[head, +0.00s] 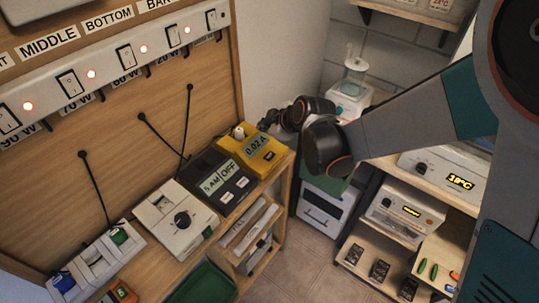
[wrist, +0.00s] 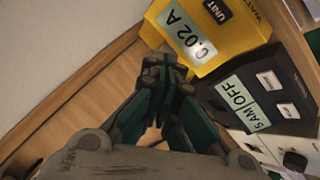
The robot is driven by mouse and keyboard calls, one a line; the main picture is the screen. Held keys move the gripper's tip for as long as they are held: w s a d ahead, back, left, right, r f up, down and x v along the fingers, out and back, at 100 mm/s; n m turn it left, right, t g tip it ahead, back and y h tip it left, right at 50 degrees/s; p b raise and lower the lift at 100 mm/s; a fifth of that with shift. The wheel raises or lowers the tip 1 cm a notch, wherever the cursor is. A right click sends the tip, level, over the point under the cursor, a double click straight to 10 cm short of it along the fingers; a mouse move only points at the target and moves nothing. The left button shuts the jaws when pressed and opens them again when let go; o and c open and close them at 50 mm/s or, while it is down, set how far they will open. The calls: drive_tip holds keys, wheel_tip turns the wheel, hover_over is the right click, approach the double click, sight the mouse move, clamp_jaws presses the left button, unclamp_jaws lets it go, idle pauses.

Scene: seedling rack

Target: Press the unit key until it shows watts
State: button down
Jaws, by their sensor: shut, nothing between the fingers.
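The yellow meter (head: 262,158) stands at the right end of the wooden bench. The black unit key (wrist: 216,10), marked UNIT, is on the meter's face near the top edge of the wrist view. My gripper (head: 264,124) is shut and empty, just above the meter's far side. In the wrist view its fingertips (wrist: 168,68) are beside the meter's lower left edge, apart from the key. I cannot tell whether they touch the casing.
The black timer (head: 219,181) showing 5 AM and OFF stands beside the meter, then a white box with a dial (head: 181,219). A switch strip (head: 110,67) with lit red lamps runs above. Shelves with instruments (head: 405,213) stand at right.

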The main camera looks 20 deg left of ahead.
sight(268, 157)
drive_tip(key=shift+f, duration=0.15)
wheel_tip(268, 157, down, 9)
drive_tip(key=b, duration=0.6)
drive_tip(key=shift+r, duration=0.2)
idle(1.2)
drive_tip(key=shift+f+b, duration=0.4)
drive_tip(key=shift+b, duration=0.2)
drive_tip(key=shift+f+b, duration=0.3)
drive_tip(key=shift+b, duration=0.05)
idle(0.3)
idle(0.4)
drive_tip(key=shift+r+p, duration=0.45)
drive_tip(key=shift+r, duration=0.3)
drive_tip(key=shift+r, duration=0.15)
